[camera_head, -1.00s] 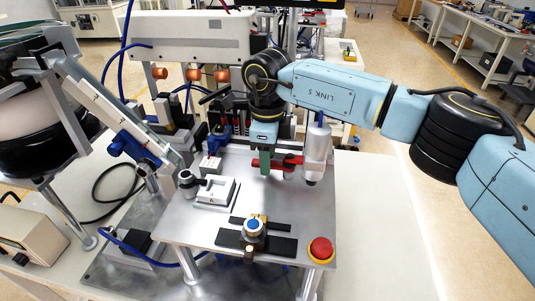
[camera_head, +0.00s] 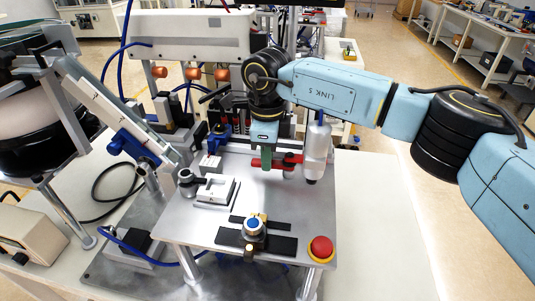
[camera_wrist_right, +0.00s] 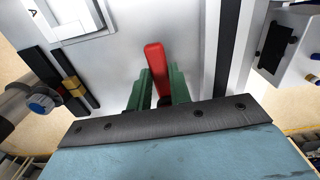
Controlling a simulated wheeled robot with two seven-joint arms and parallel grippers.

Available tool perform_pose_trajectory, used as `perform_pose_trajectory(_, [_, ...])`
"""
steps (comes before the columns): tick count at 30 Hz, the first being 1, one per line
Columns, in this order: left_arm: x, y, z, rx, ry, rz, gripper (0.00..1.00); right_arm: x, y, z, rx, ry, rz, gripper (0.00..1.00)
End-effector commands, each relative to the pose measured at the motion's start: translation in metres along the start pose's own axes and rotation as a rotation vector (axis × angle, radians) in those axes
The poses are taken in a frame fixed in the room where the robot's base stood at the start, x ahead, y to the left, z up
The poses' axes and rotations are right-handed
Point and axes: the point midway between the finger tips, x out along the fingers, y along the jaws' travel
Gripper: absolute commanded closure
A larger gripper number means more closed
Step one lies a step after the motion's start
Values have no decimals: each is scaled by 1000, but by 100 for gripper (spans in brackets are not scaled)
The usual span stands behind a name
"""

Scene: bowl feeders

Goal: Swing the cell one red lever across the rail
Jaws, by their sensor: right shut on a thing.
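The red lever (camera_head: 291,159) lies low over the metal plate, beside a white-grey cylinder. My right gripper (camera_head: 266,160) reaches down at it from above, with green fingers on either side of the lever. In the right wrist view the red lever (camera_wrist_right: 155,62) stands out between the green fingers of my right gripper (camera_wrist_right: 159,92), which is shut on it. The lever's pivot is hidden by the fingers and the cylinder. My left gripper is not in view.
The metal plate (camera_head: 190,225) carries a white block (camera_head: 215,190), a blue-topped knob (camera_head: 253,225) on black strips and a red button (camera_head: 321,249). The white-grey cylinder (camera_head: 317,150) stands close right of my gripper. A sloping track (camera_head: 120,115) is at left.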

Motion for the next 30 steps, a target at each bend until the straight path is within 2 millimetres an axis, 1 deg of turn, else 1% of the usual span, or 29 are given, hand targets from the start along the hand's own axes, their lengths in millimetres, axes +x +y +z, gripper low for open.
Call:
perform_pose_trajectory(8, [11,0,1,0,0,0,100,1,8,-1,-170,0,-3,100])
perform_pose_trajectory(21, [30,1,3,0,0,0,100,0,24,-7,-535,0,-3,100])
perform_pose_trajectory(30, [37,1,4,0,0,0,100,-1,31,-11,-696,0,-3,100])
